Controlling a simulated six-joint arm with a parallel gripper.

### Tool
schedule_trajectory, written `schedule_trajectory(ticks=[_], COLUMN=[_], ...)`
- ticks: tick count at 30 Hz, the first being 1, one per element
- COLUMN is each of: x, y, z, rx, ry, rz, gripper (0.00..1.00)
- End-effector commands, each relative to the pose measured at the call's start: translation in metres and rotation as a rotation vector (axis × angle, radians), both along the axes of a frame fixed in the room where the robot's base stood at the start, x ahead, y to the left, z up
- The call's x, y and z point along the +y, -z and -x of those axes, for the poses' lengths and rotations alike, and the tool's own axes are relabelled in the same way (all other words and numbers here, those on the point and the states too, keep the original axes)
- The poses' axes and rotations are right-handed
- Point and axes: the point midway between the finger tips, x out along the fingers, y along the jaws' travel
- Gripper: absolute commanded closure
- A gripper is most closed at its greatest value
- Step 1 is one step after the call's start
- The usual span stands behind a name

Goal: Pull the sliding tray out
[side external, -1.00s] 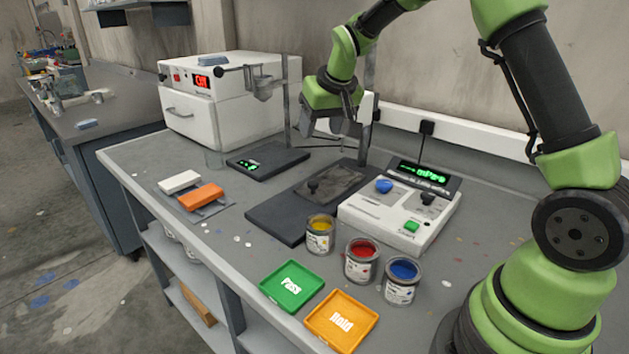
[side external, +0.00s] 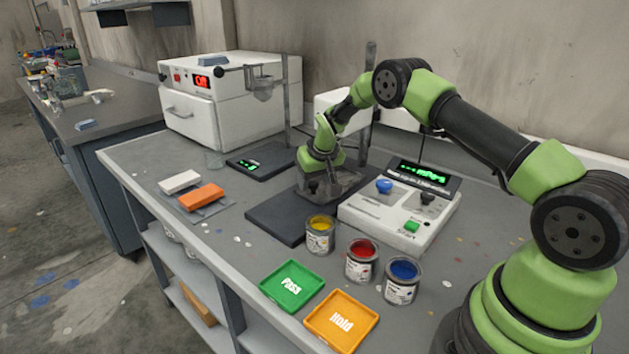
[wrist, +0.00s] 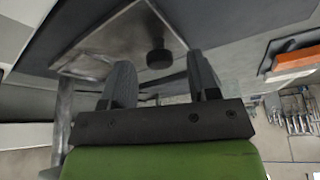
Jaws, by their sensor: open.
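The sliding tray (side external: 347,182) is a flat grey metal plate on a dark base (side external: 270,217), with a black knob at its front end. My gripper (side external: 318,181) is low over the tray, close to the knob, and partly covers the tray in the side view. In the wrist view, the tray (wrist: 108,47) has a thin raised rim, and the black knob (wrist: 158,57) shows in the gap between my two fingers (wrist: 161,68). The fingers are apart and hold nothing. I cannot tell whether they touch the knob.
A white control box (side external: 375,215) with a blue knob and green button stands right of the tray. Paint cans, including a yellow one (side external: 320,238), stand in front. A dark scale (side external: 262,160) and upright posts are behind. An orange block (side external: 201,196) lies left; bench between is clear.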

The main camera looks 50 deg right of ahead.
Motion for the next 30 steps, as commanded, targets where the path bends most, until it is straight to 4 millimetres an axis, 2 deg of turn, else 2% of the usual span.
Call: schedule_trajectory(ticks=[3,12,13,20,26,30], x=[-0.001,-0.001,-0.001,-0.001,0.006,0.038], y=[0.007,0.009,0.009,0.008,0.008,0.008], z=[-0.002,-0.003,-0.003,-0.003,-0.003,-0.004], rx=[0.001,0.001,0.001,0.001,0.001,0.004], ry=[0.000,0.000,0.000,0.000,-0.003,-0.007], rz=[0.000,0.000,0.000,0.000,0.001,0.002], gripper=[0.45,0.45,0.47,1.00,1.00,1.00])
